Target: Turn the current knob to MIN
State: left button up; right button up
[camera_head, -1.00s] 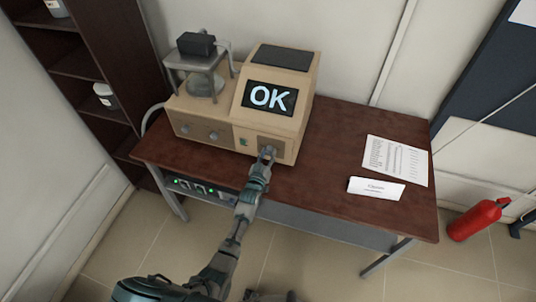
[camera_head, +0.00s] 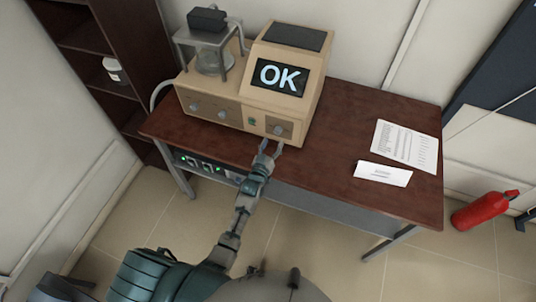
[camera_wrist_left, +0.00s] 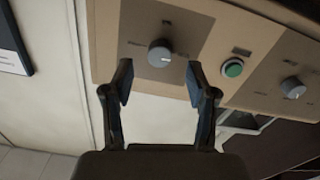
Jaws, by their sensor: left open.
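A beige furnace unit (camera_head: 240,112) with a lit screen reading OK (camera_head: 280,78) stands on the table. Its lower front has a grey knob (camera_head: 278,130) at the right, a green button (camera_head: 252,121) beside it, and two more knobs farther left. Which is the current knob cannot be read from the labels. My left gripper (camera_head: 271,147) is open and empty, just in front of and below the right knob. In the left wrist view that knob (camera_wrist_left: 160,53) shows beyond and between the two open fingers, not touched. The green button (camera_wrist_left: 232,68) and another knob (camera_wrist_left: 293,87) are to its right.
The brown table (camera_head: 340,135) carries a printed sheet (camera_head: 406,146) and a white card (camera_head: 383,173) at the right. A glass vessel under a metal stand (camera_head: 212,60) is at the unit's left. A red extinguisher (camera_head: 484,210) is on the floor. A dark shelf stands left.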

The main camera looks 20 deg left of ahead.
pick_arm(q)
jog(key=s, duration=0.7)
jog(key=shift+a, duration=0.1)
